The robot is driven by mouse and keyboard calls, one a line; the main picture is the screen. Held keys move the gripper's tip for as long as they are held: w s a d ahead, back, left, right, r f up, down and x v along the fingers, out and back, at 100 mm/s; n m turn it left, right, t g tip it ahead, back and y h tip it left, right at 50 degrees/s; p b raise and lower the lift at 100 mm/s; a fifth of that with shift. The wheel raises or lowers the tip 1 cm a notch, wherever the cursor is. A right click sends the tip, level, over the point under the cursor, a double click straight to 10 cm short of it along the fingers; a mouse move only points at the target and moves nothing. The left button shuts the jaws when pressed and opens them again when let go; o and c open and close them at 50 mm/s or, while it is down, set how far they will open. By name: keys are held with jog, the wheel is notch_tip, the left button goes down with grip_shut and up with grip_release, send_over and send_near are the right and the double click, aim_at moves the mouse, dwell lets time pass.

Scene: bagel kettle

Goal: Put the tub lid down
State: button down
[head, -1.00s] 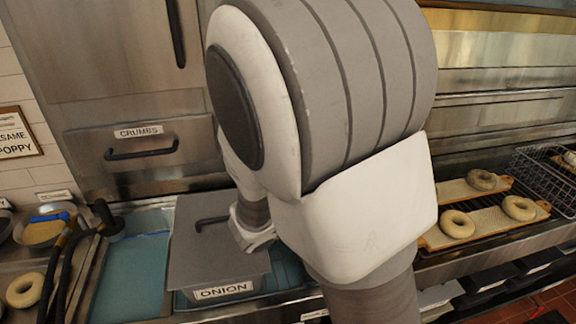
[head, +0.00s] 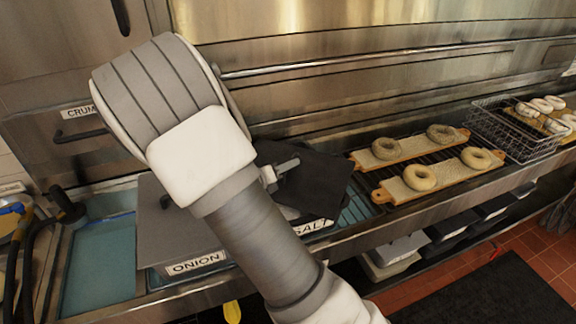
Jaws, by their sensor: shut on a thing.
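A dark, flat tub lid (head: 318,182) is at the centre, right of my forearm. My gripper (head: 280,172) is shut on it near its left part, and my arm hides part of the grip. The lid looks tilted and overlaps the tub labelled SALT (head: 314,227). I cannot tell whether it touches that tub. The tub labelled ONION (head: 195,263) stands to the left, with a grey lid (head: 154,235) on it, partly behind my arm.
Right of the lid, bagels (head: 419,177) lie on wooden boards (head: 398,191) over a dark rack. A wire basket (head: 497,125) stands beyond. Blue water-like surface (head: 100,265) lies left of the tubs. A steel front edge (head: 365,232) runs along the counter.

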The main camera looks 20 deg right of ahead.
jog(key=c, duration=0.9)
grip_release()
jog(key=shift+f, duration=0.1)
